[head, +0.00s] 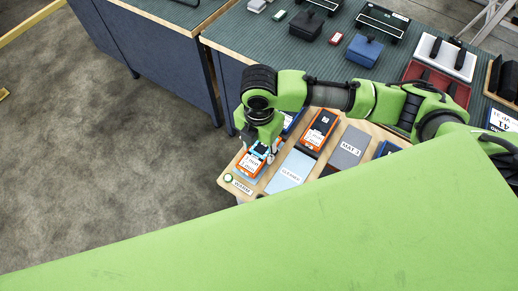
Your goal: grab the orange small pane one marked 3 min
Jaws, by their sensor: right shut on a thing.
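My right gripper (267,150) reaches down from the right-hand arm to the trolley's left end. It is shut on an orange box (251,164) with a white label, at the front left of the wooden trolley top (223,183). The print on that label is too small to read surely, and the gripper covers the box's far part. I cannot tell whether the box is lifted. A second orange box (318,131) with a white label lies farther right, apart from the gripper. My left gripper is not in view.
A light blue pad marked cleaner (288,172), a grey mat box (349,147) and dark blue boxes (386,149) lie close by on the trolley. Behind stand workbenches (225,31) with cases and trays. Grey floor (95,155) is free at left.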

